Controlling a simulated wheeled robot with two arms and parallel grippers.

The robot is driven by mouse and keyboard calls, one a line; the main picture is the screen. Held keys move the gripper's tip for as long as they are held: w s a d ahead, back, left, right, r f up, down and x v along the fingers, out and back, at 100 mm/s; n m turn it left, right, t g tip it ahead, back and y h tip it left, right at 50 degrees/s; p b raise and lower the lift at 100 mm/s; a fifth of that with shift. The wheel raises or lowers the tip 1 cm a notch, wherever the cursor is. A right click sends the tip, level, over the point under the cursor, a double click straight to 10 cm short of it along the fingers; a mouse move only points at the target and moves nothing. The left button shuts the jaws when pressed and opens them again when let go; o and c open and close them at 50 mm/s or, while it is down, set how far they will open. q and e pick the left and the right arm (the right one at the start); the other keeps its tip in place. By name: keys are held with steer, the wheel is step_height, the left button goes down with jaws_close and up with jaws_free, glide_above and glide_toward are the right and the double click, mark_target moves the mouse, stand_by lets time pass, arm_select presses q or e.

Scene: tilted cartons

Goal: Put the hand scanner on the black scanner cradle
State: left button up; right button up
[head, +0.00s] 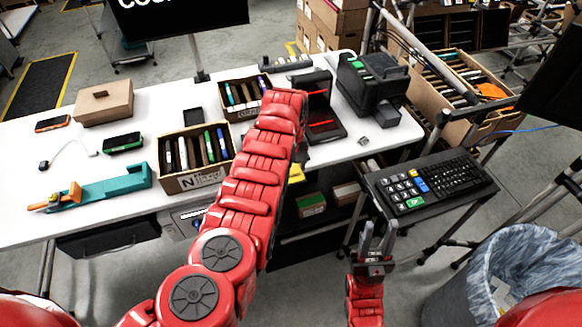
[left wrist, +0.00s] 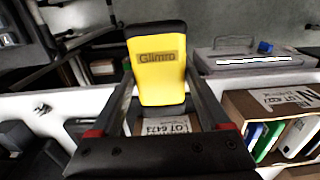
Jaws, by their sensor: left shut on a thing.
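The yellow hand scanner (left wrist: 158,75) with a black top and the word "Glimro" is between the fingers of my left gripper (left wrist: 160,104) in the left wrist view. The gripper is shut on it. In the head view a yellow bit of the scanner (head: 296,174) shows at the table's front edge, and my forearm hides most of the gripper. A small black block (head: 194,117) lies behind the front marker box; I cannot tell whether it is the scanner cradle. My right gripper (head: 377,236) is open and empty, low beside the table, below the keyboard.
Marker boxes (head: 196,182) (head: 236,113), a black device with red lines (head: 327,123) and a black printer (head: 357,100) crowd the white table (head: 60,205). A teal tape dispenser (head: 120,184), phones and a carton (head: 104,106) lie left. A keyboard (head: 462,175) is at right.

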arm_select(q)
step_height(320, 180, up, 2)
steer(key=shift+r+p, duration=0.2)
steer(key=shift+p, duration=0.35)
steer(key=shift+f, duration=0.1)
